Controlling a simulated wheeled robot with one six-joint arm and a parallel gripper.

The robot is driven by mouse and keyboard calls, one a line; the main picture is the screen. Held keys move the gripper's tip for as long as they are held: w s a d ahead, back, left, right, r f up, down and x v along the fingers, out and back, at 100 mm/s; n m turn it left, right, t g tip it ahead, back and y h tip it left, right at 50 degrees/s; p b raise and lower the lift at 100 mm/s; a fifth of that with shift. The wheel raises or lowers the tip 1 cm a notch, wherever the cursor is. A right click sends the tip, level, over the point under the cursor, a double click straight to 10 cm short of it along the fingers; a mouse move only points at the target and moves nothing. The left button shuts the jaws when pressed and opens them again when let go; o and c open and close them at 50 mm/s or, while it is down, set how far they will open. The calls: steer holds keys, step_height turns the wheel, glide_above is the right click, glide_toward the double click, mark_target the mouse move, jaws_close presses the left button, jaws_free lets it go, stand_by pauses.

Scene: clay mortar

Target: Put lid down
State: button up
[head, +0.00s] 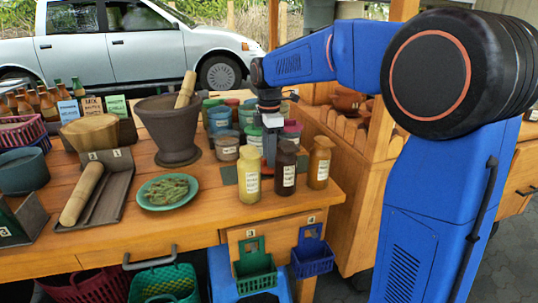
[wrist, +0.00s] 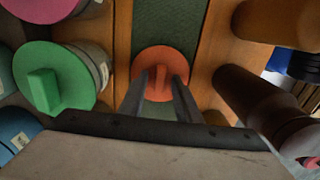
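An orange-red round lid (wrist: 160,60) with a raised handle shows in the wrist view over a dark green mat (wrist: 165,22). My gripper (wrist: 161,82) has one finger on each side of the handle and appears shut on it. I cannot tell whether the lid touches the mat. In the head view my gripper (head: 269,150) points down among the jars at the table's right side. Its fingertips and the lid are largely hidden there by the front jars. The mat's left part (head: 229,174) shows beside the yellow jar.
A yellow jar (head: 249,175), a dark brown jar (head: 286,168) and an amber jar (head: 319,163) stand close in front. A green-lidded jar (wrist: 55,75) is left in the wrist view. A mortar (head: 170,130) and green plate (head: 167,192) stand left on the table.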

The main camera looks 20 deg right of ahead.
steer(key=shift+r, duration=0.1)
step_height(320, 180, up, 12)
stand_by(0.5)
